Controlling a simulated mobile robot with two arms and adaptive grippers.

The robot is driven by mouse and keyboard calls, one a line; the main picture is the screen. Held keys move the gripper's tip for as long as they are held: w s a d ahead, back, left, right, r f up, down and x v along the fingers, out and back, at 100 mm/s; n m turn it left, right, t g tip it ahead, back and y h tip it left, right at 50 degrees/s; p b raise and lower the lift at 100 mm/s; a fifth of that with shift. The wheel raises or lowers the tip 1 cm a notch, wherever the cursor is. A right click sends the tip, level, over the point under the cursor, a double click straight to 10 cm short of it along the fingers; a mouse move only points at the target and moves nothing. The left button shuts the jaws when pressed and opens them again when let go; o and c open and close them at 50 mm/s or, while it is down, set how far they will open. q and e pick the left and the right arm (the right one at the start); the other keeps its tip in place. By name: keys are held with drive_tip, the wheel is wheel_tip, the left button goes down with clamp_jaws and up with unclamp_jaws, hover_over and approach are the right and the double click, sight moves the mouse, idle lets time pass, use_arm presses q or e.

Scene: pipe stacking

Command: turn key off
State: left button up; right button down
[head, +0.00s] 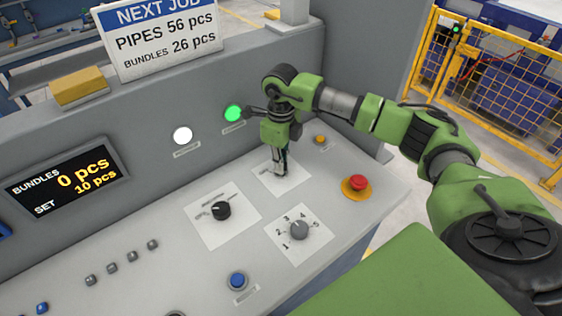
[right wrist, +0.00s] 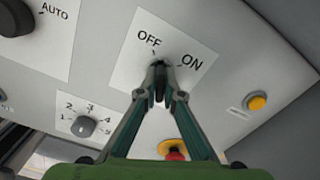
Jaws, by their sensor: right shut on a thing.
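My right gripper (head: 279,170) reaches down onto the white key switch plate (head: 298,181) on the grey control panel. In the right wrist view the fingertips (right wrist: 161,88) are closed together over the switch, shut on the key. The key itself is almost wholly hidden by the fingers, and I cannot tell which mark it points to. The plate in that view (right wrist: 128,72) reads OFF on the left and ON on the right. My left gripper is not in view.
Nearby are a black selector knob (head: 221,210), a grey numbered dial (head: 299,230), a red emergency button (head: 358,184), a small orange button (head: 320,139) and a blue button (head: 237,280). The green lamp (head: 233,113) glows beside my arm; a white lamp (head: 183,135) is left of it.

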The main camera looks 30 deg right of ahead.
drive_tip(key=shift+f, duration=0.1)
drive_tip(key=shift+f+n+b, duration=0.15)
drive_tip(key=shift+n+b, duration=0.55)
drive_tip(key=shift+n, duration=1)
drive_tip(key=c, duration=2)
unclamp_jaws()
drive_tip(key=shift+r, duration=0.2)
drive_tip(key=shift+r, duration=0.15)
drive_tip(key=shift+r+p, duration=2)
drive_tip(key=shift+r, duration=1.4)
